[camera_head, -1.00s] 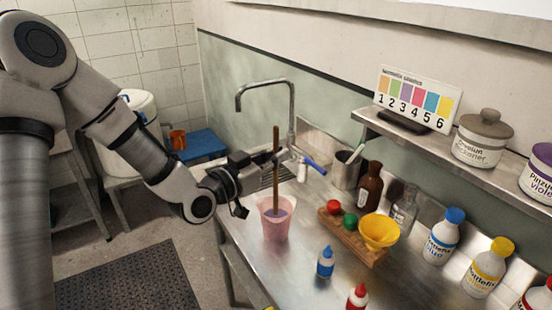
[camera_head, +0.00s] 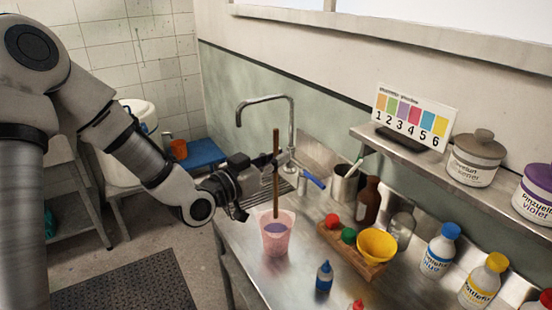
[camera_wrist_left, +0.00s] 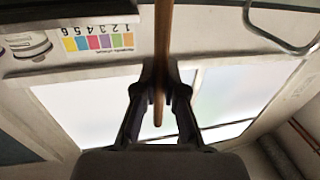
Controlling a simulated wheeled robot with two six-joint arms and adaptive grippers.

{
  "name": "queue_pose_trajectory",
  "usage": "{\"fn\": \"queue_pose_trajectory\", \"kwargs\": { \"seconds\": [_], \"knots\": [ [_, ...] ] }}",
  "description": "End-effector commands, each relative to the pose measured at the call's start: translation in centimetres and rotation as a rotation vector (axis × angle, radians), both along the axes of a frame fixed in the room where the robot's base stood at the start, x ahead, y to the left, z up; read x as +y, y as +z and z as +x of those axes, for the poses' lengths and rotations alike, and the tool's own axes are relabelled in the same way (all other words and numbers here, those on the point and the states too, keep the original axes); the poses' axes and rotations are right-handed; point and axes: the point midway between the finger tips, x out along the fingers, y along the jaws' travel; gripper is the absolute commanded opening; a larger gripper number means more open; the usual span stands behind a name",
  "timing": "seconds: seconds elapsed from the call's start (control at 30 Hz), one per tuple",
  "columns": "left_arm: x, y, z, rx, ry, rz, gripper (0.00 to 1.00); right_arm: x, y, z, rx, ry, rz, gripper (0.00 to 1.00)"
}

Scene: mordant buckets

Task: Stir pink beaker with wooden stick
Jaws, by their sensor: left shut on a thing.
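The pink beaker (camera_head: 275,245) stands upright on the steel counter, translucent, with purplish liquid inside. The wooden stick (camera_head: 276,187) is upright above it, its lower end just inside or behind the rim and seemingly above the liquid. My left gripper (camera_head: 273,161) is shut on the stick at its upper part, a beaker's height or so above the rim. In the left wrist view the stick (camera_wrist_left: 163,38) runs between the closed fingers (camera_wrist_left: 160,90), one end showing past them. My right gripper is not in view.
A wooden block (camera_head: 352,254) holding red and green caps and a yellow bowl (camera_head: 377,246) is right of the beaker. The tap (camera_head: 265,100) arches behind. Dye bottles (camera_head: 438,251) line the right.

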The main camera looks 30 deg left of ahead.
Motion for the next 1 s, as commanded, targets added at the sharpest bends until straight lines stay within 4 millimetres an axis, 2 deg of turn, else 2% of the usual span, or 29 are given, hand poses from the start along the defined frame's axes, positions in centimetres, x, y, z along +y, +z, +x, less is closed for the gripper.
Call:
{"fn": "queue_pose_trajectory", "kwargs": {
  "seconds": [0.17,0.8,1.0],
  "knots": [
    [0.0,1.5,0.0,-0.002,0.0,0.0,0.0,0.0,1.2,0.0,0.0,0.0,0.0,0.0],
    [0.0,10.8,0.0,-0.002,0.001,-0.001,0.0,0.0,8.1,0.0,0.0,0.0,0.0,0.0],
    [0.0,11.0,0.0,0.0,0.0,-0.001,0.0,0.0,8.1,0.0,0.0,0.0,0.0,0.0]
  ]
}}
